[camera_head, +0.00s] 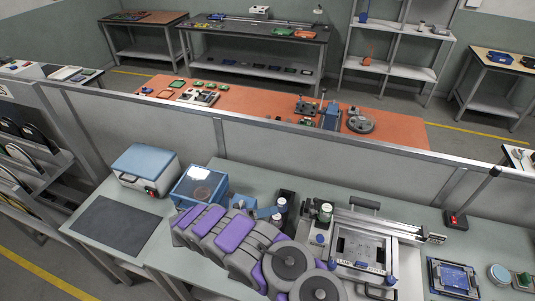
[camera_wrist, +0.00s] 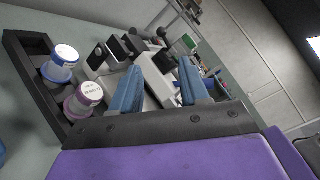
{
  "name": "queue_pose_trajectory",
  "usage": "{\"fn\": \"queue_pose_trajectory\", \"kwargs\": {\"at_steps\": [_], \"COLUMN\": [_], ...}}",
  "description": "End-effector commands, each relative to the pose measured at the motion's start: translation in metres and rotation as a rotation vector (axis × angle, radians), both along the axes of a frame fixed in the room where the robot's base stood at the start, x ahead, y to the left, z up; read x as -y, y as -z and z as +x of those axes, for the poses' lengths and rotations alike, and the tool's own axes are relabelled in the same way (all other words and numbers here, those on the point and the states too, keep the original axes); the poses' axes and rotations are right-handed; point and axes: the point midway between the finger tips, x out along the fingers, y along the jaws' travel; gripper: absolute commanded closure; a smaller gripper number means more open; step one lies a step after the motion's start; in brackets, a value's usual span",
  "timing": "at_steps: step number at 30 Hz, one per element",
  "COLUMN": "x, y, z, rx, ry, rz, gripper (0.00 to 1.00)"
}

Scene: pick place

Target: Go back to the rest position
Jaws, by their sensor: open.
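In the wrist view my gripper (camera_wrist: 160,88) shows two blue fingers spread apart, with nothing held between them. A grey fixture lies beyond the fingers. In the head view my purple and grey arm (camera_head: 235,235) is folded low over the front of the bench. Its end is near the small jars, and the fingers are hard to make out there. To the left of the fingers in the wrist view, a jar with a blue band (camera_wrist: 62,66) and a jar with a purple band (camera_wrist: 84,100) stand in a black holder (camera_wrist: 28,72), apart from the fingers.
The grey-green bench (camera_head: 500,240) carries a blue-lidded box (camera_head: 145,162), a blue case (camera_head: 200,185), a dark mat (camera_head: 105,226), a metal frame fixture (camera_head: 362,247) and a blue board (camera_head: 453,277). A low partition (camera_head: 270,143) runs behind, with an orange bench (camera_head: 245,105) beyond.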

Motion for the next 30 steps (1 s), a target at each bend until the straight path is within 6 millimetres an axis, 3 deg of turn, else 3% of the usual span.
{"fn": "queue_pose_trajectory", "kwargs": {"at_steps": [5, 8, 17, 23, 30], "x": [0.003, 0.014, 0.085, 0.131, 0.175], "y": [-0.003, -0.013, -0.080, -0.121, -0.156], "z": [0.001, 0.003, -0.002, -0.025, -0.070], "rx": [0.008, 0.042, 0.285, 0.467, 0.687], "ry": [0.007, 0.034, 0.227, 0.384, 0.585], "rz": [0.003, 0.017, 0.127, 0.206, 0.301], "gripper": [0.55, 0.55, 0.55, 0.55, 0.55]}}
